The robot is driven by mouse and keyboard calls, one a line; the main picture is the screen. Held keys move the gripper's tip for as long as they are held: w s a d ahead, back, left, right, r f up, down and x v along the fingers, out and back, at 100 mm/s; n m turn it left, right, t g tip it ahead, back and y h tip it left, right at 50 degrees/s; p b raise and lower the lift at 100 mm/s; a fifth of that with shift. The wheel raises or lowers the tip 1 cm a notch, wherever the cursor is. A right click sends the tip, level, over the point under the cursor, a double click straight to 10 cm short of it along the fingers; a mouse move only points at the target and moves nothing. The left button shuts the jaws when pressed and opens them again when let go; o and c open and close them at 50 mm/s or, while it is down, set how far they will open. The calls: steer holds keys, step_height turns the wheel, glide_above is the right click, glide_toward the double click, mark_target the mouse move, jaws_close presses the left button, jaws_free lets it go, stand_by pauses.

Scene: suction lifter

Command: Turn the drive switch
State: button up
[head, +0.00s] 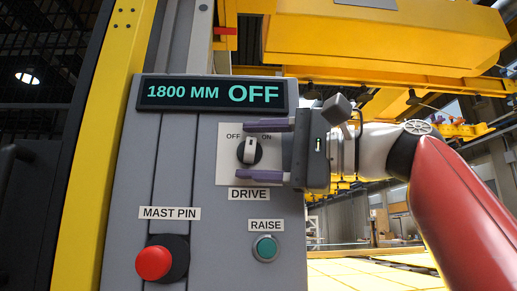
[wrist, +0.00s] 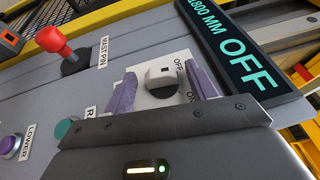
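The drive switch (head: 248,150) is a black rotary knob with a light grey handle on a white plate marked OFF and ON, above the DRIVE label. Its handle stands nearly upright, tilted slightly toward ON. The display (head: 211,95) above reads "1800 MM OFF". My gripper (head: 266,150) comes from the right with purple fingers open, one above and one below the knob. In the wrist view the switch (wrist: 162,77) shows between the two open fingers (wrist: 161,88), with gaps on both sides. I cannot tell whether the fingertips reach around the handle.
A red mast pin knob (head: 153,263) sits at the panel's lower left, and a teal raise button (head: 265,248) is below the switch. In the wrist view a purple lower button (wrist: 10,146) is at the left. A yellow post (head: 105,150) stands left of the panel.

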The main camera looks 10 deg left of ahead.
steer(key=s+d, duration=0.1)
steer(key=d, duration=0.6)
steer(key=shift+s+d+f+b, duration=0.15)
steer(key=shift+d+f+b, duration=0.2)
steer(key=shift+f+b, duration=0.1)
